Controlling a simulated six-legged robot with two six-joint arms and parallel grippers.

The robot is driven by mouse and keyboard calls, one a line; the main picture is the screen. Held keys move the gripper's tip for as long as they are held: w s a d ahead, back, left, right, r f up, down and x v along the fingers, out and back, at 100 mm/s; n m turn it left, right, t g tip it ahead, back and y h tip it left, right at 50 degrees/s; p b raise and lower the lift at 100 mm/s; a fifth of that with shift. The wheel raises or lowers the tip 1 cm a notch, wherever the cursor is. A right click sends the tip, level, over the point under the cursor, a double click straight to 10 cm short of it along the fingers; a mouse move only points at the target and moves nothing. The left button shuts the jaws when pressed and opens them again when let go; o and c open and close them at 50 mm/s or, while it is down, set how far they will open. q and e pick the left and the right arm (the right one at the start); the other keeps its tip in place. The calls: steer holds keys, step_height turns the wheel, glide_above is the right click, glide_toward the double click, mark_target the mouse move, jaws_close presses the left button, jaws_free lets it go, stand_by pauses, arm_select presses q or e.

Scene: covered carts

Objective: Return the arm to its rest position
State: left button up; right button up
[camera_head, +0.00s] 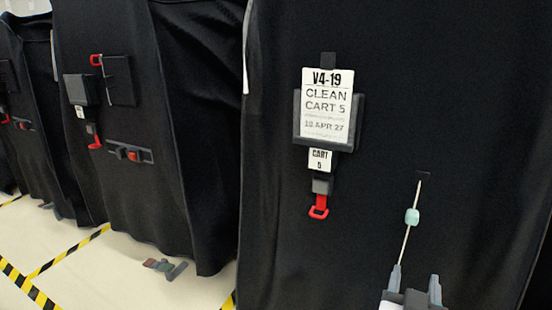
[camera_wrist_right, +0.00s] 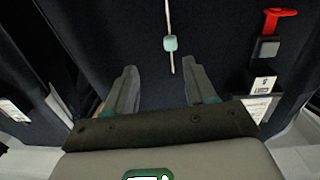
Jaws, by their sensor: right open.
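My right gripper (camera_head: 416,272) is at the bottom right of the head view, in front of the black cart cover (camera_head: 440,100). Its two fingers are apart, and nothing shows held between them. In the right wrist view the open gripper (camera_wrist_right: 160,68) points at the cover. A pale cord with a teal bead (camera_head: 412,216) hangs on the cover above the gripper. The bead also shows in the right wrist view (camera_wrist_right: 170,43), beyond the fingertips. The cord's lower end comes near the left fingertip in the head view; I cannot tell if they touch. My left gripper is not in view.
A "CLEAN CART 5" card (camera_head: 327,103) hangs on the cover, with a small tag (camera_head: 320,160) and a red pull (camera_head: 318,208) below. Another covered cart (camera_head: 190,120) stands left. A fallen strap piece (camera_head: 165,267) lies on the floor by yellow-black tape (camera_head: 68,255).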

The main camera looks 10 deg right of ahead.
step_height(320, 180, down, 31)
steer(key=a+n+g+y, duration=0.3)
steer(key=n+g+y, duration=0.1)
steer(key=g+y, duration=0.25)
steer(key=s+a+f+g+y, duration=0.6)
steer(key=s+a+f+y, duration=0.1)
steer(key=s+a+f, duration=0.4)
arm_select(q)
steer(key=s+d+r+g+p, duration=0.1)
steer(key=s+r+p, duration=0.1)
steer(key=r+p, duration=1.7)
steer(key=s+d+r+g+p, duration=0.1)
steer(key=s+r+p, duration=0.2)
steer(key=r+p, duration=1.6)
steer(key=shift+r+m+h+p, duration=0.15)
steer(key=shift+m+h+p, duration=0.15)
steer(key=shift+p, duration=0.15)
arm_select(e)
steer(key=s+a+r+g, duration=0.1)
steer(key=s+r, duration=0.1)
steer(key=r, duration=1.7)
steer(key=s+a+r, duration=0.1)
steer(key=r, duration=1.8)
steer(key=shift+s+g, duration=0.35)
steer(key=shift+s, duration=0.05)
